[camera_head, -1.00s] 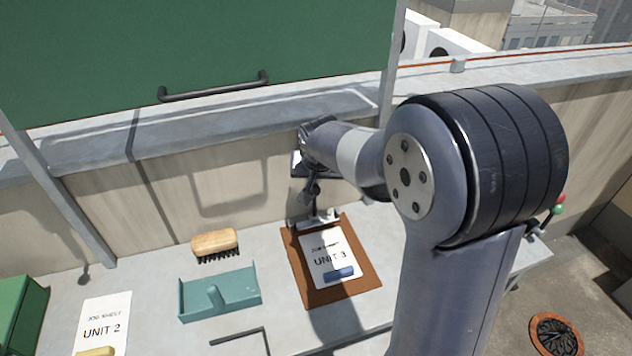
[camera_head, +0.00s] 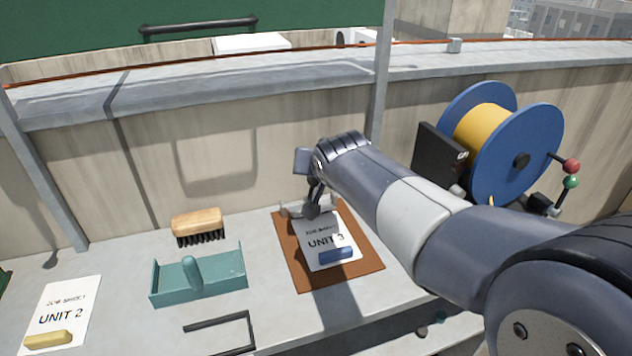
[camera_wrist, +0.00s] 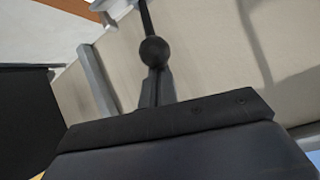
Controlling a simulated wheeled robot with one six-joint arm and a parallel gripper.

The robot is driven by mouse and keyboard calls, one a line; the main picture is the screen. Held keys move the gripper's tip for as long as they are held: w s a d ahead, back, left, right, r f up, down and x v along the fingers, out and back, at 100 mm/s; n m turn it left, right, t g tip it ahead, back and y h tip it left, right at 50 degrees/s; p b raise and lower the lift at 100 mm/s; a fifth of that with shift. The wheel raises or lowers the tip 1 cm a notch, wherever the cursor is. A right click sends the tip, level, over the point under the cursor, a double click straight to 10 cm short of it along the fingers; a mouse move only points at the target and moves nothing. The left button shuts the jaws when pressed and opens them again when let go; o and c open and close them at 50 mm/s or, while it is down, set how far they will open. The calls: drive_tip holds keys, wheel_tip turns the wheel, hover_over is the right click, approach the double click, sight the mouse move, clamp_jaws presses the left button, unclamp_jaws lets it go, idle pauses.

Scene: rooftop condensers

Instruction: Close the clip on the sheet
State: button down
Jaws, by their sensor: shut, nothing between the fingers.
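A brown clipboard (camera_head: 290,258) lies on the grey bench with a white sheet (camera_head: 318,228) marked UNIT 3 on it. A metal clip (camera_head: 290,209) shows at the board's far edge, partly hidden by my gripper. I cannot tell whether the clip is raised or pressed down. My gripper (camera_head: 311,211) is shut and empty, pointing down at the far end of the sheet, close to the clip; I cannot tell if they touch. In the wrist view my gripper (camera_wrist: 155,52) shows as a dark rod with a ball.
A blue block (camera_head: 336,257) lies on the sheet. To the left are a wooden brush (camera_head: 197,222), a teal tray (camera_head: 205,290), a dark bracket (camera_head: 225,325) and a UNIT 2 sheet (camera_head: 60,297) with a yellow block (camera_head: 48,340). A blue cable reel (camera_head: 535,130) stands right, by the wall.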

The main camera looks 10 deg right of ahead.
drive_tip(key=s+f+t+b, duration=0.1)
drive_tip(key=b, duration=0.3)
drive_tip(key=s+f+t+b, duration=0.1)
drive_tip(key=s+b, duration=0.1)
drive_tip(key=b, duration=0.3)
drive_tip(key=s+d+f+t+b, duration=0.1)
drive_tip(key=t+b, duration=0.1)
drive_tip(key=b, duration=0.3)
drive_tip(key=shift+s+y, duration=0.3)
drive_tip(key=shift+s+f+b, duration=0.1)
drive_tip(key=shift+b, duration=0.25)
drive_tip(key=shift+f, duration=0.2)
drive_tip(key=shift+s, duration=0.1)
